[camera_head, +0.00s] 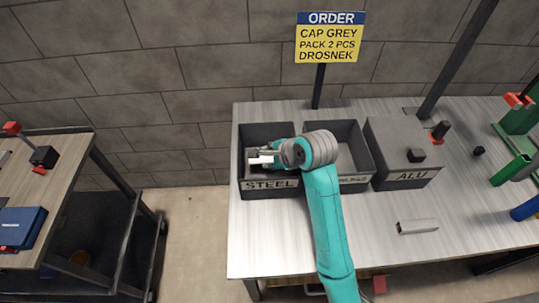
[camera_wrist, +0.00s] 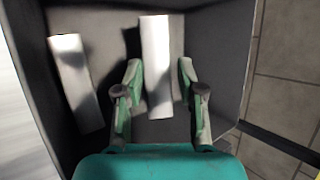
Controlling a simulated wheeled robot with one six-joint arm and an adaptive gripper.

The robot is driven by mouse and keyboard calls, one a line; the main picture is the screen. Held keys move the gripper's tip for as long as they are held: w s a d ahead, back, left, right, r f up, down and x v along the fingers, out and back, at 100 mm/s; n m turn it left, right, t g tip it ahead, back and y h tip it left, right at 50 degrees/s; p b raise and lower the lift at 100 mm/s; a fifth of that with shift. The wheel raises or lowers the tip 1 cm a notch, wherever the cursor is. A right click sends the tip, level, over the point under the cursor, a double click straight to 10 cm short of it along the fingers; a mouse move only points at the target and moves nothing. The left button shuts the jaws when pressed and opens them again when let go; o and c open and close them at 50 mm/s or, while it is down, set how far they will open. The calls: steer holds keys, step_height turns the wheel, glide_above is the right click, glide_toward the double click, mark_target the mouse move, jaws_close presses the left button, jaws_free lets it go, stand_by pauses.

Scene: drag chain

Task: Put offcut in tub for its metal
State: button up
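My gripper (camera_wrist: 159,66) is over the dark grey tub labelled STEEL (camera_head: 268,184), pointing down into it. Its fingers are apart, with a pale metal offcut (camera_wrist: 156,50) between them and visible gaps on both sides. A second pale offcut (camera_wrist: 76,82) is in the tub to the left. A pale piece (camera_head: 262,158) also shows by the fingers in the head view. Another grey offcut (camera_head: 418,226) lies on the table in front of the lidded tub labelled ALU (camera_head: 409,179). The middle tub (camera_head: 346,134) is open, its label partly hidden by my arm.
The order sign (camera_head: 330,37) stands behind the tubs. Green and blue parts (camera_head: 516,165) stand at the table's right. A cart (camera_head: 82,170) is at the left across a gap. The table's front is mostly clear.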

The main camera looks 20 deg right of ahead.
steer(key=shift+o, duration=0.6)
steer(key=shift+r, duration=0.25)
steer(key=v, duration=1.2)
steer(key=shift+r, duration=0.35)
